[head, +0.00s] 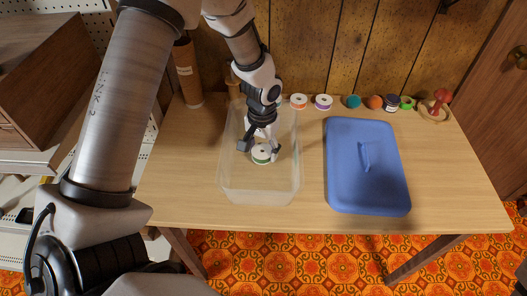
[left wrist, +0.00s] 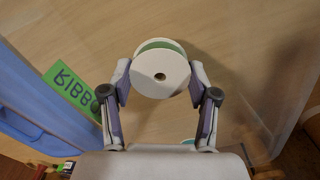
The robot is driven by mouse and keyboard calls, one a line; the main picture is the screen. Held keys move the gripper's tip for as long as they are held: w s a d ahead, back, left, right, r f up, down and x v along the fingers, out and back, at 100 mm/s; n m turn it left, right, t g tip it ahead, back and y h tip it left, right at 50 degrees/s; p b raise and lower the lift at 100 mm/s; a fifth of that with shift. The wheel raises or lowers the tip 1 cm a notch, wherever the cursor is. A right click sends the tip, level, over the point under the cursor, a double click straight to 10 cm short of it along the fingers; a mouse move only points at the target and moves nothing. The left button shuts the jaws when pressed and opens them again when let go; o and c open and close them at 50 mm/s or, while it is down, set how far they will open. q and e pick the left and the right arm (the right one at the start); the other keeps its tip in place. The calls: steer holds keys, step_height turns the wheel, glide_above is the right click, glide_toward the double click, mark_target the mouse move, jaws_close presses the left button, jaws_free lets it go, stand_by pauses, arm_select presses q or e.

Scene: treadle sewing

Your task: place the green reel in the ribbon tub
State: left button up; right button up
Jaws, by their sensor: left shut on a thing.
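The green reel (head: 261,154) has white flanges with green wound between them. My left gripper (head: 260,148) is shut on it, fingers at either side, pointing down within the outline of the clear ribbon tub (head: 230,188). In the left wrist view the reel (left wrist: 161,72) sits between the fingertips of my gripper (left wrist: 160,80). The pale tub floor shows beyond it; I cannot tell whether the reel touches it. A green label (left wrist: 70,88) with part of the word "RIBBON" shows at left. My right gripper is not in view.
A blue lid (head: 345,190) lies right of the tub. A brown cylinder (head: 187,75) stands at back left. The table's front right is clear.

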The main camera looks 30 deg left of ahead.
mark_target(262, 151)
arm_select(q)
steer(key=shift+w+f, duration=0.1)
steer(key=shift+f, duration=0.75)
steer(key=shift+r, duration=0.1)
steer(key=o, duration=0.9)
steer(key=shift+f, duration=0.2)
steer(key=shift+r, duration=0.1)
step_height(262, 151, up, 12)
steer(key=shift+r, duration=0.1)
